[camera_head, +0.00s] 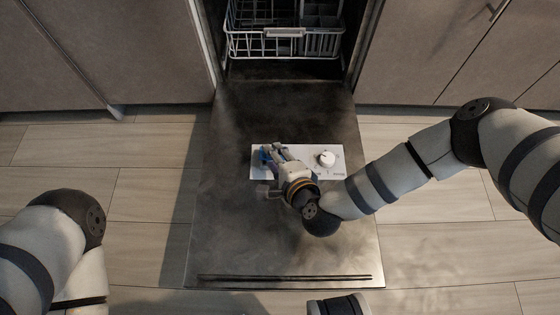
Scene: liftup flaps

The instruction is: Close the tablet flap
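The white dispenser panel (313,172) is set in the inner face of the lowered dishwasher door (240,235). A round white knob (326,159) stands on its right part. My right gripper (267,155) is over the left part of the panel, with blue showing at its fingertips. It hides that part, so I cannot make out the tablet flap or how far it stands open. I cannot tell whether the fingers touch the panel or how far apart they are. My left arm shows at the lower left, but its gripper is not in view.
A white wire dish rack (284,42) sits inside the dishwasher beyond the door. Brown cabinet fronts (125,45) stand on both sides.

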